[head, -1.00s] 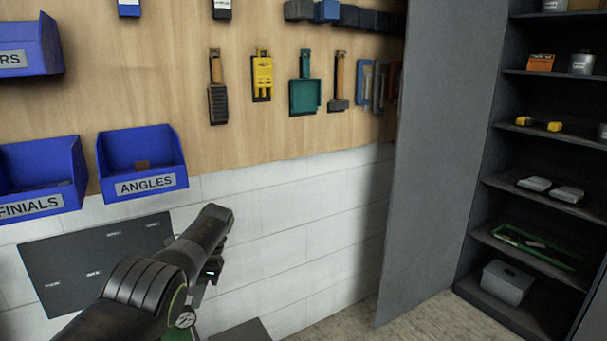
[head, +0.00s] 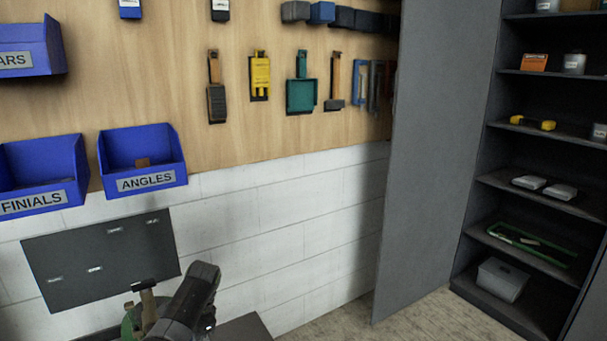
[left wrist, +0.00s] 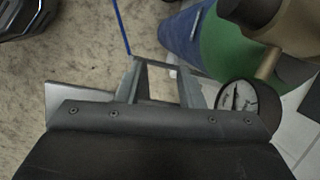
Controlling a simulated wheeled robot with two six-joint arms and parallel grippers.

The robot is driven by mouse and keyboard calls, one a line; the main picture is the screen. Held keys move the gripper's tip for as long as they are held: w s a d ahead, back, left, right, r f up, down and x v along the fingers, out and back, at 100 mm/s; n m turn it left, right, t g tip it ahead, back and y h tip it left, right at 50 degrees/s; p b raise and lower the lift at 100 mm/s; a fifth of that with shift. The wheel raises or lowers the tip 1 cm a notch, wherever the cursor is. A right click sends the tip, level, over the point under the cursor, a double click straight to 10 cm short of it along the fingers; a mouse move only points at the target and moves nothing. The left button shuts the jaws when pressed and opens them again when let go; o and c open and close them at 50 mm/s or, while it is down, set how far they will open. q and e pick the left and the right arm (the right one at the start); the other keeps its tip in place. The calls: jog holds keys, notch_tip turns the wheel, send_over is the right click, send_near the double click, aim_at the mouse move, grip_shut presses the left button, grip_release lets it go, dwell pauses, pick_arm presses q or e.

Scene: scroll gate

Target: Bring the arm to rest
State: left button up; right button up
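My left arm shows in the head view as a dark link low in the picture, left of centre. Its gripper cannot be made out there. In the left wrist view my left gripper (left wrist: 158,74) has its two fingers apart, with floor showing between them. I see nothing held in it. A green and blue rounded thing with a brown part (left wrist: 212,40) is close to its right, and a round dial gauge (left wrist: 246,103) is beside the right finger. My right gripper is in neither view.
Blue bins marked FINIALS (head: 42,178) and ANGLES (head: 142,165) hang on the wooden tool board (head: 180,100). A dark panel (head: 130,265) is on the white wall below. A grey partition (head: 432,150) and dark shelves (head: 525,215) stand right. Floor (head: 400,325) is bare at bottom right.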

pick_arm(q)
jog(key=s+a+f+n+t, duration=0.1)
jog(key=s+f+n, duration=0.1)
jog(key=s+f, duration=0.35)
jog(key=s+a+f+n+t+h, duration=0.1)
jog(key=s+f, duration=0.1)
jog(key=s, duration=0.6)
jog(key=s+a+f+n, duration=0.1)
jog(key=s+f+n, duration=0.1)
jog(key=s+f, duration=0.35)
jog(key=s+r+n+t, duration=0.1)
jog(key=s+r+n, duration=0.35)
jog(key=s, duration=0.75)
jog(key=s+r+n+t, duration=0.1)
jog(key=s+r+t, duration=0.1)
jog(key=s+r, duration=0.75)
notch_tip(320, 180, down, 25)
jog(key=s+a+g+p, duration=0.1)
jog(key=s+g+p, duration=0.1)
jog(key=s+d+f+h+p, duration=0.1)
jog(key=s+f+p, duration=0.1)
jog(key=s+f, duration=1.1)
jog(key=shift+s+f+g+p, duration=0.3)
jog(key=shift+s+g, duration=0.1)
jog(key=shift+s, duration=0.75)
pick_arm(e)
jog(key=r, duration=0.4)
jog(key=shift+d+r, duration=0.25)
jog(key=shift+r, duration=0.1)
